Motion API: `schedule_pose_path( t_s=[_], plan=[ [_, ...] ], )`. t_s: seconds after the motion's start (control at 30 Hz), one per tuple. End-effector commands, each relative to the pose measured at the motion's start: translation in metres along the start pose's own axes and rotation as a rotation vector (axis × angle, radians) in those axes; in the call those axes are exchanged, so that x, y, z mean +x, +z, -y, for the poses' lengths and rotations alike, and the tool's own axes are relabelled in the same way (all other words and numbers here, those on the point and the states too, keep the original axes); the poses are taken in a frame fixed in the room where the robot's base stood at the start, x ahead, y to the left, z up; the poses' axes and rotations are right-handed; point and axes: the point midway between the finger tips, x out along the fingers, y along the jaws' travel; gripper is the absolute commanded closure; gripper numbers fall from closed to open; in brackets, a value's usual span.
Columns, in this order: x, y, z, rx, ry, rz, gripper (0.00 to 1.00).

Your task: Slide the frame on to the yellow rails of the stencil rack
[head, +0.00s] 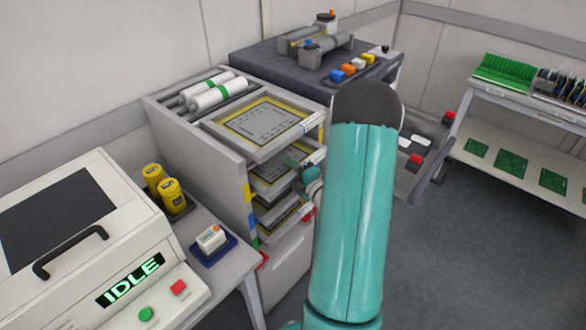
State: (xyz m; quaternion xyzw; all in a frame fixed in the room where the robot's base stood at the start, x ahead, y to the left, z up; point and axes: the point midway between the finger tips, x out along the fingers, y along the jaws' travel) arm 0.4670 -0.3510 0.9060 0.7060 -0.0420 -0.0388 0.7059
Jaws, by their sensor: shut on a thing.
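The stencil rack (205,130) is a grey cabinet with an open front, left of my arm. A grey frame with a yellow-edged stencil (264,120) lies flat at its top level. Further frames lie at levels below, including one just under it (272,178). My gripper (298,163) is at the rack's front, small and largely hidden by my teal arm. It is shut on a frame that appears to be at the second level. The jaws' contact and how far that frame sits on the rails cannot be made out. A yellow patch (249,192) marks the rack's front edge.
White rolls (216,92) lie on top of the rack. A machine reading IDLE (120,255), yellow jars (170,192) and a blue tray (213,252) stand left. A dark bench (258,66) stands behind, a shelf with green boards (515,165) at right. The right floor is clear.

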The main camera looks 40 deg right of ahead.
Motion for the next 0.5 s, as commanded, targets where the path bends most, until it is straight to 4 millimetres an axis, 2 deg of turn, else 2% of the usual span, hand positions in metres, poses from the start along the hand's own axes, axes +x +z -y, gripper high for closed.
schedule_pose_path(
  t_s=[0.5],
  plan=[
    [0.0094, -0.0023, -0.0008, 0.000, 0.002, -0.002, 1.00]
  ],
)
